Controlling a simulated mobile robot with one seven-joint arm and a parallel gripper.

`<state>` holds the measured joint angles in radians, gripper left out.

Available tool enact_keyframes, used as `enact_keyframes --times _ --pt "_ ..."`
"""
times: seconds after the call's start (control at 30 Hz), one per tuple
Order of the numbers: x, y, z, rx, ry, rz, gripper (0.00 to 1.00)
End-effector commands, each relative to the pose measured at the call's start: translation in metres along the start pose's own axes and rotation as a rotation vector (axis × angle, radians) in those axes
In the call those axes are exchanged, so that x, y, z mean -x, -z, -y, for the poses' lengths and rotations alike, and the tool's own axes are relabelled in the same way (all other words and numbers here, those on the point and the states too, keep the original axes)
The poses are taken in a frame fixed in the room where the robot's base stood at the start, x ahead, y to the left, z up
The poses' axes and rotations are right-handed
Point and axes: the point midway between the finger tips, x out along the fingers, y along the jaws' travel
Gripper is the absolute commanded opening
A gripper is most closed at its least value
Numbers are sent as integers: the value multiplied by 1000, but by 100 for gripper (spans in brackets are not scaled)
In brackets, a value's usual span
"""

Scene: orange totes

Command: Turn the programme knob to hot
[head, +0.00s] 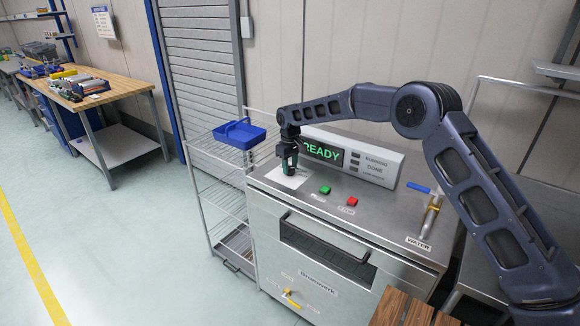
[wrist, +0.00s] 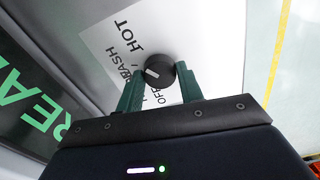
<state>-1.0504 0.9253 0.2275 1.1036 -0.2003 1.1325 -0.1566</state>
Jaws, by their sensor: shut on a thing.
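The black programme knob (wrist: 159,72) sits on a white label plate (wrist: 95,42) printed HOT, WASH and OFF in the wrist view. A short white mark on the knob points to the left of that picture, roughly towards the WASH print; its exact setting is hard to tell. My gripper (wrist: 160,82) has its two green fingers on either side of the knob and is shut on it. In the head view my gripper (head: 288,166) points down over the plate (head: 285,180) at the left of the machine top, and hides the knob.
A display (head: 323,151) reading READY stands behind the gripper. A green button (head: 325,189) and a red button (head: 351,201) lie to its right. A WATER valve with a blue handle (head: 418,187) is further right. A blue basket (head: 240,133) sits on the wire rack at left.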

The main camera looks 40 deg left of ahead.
Motion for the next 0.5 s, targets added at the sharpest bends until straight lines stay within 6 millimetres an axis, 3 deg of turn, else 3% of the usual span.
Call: enact_keyframes --times 0.5 --pt "-1 0 0 -248 0 1 14"
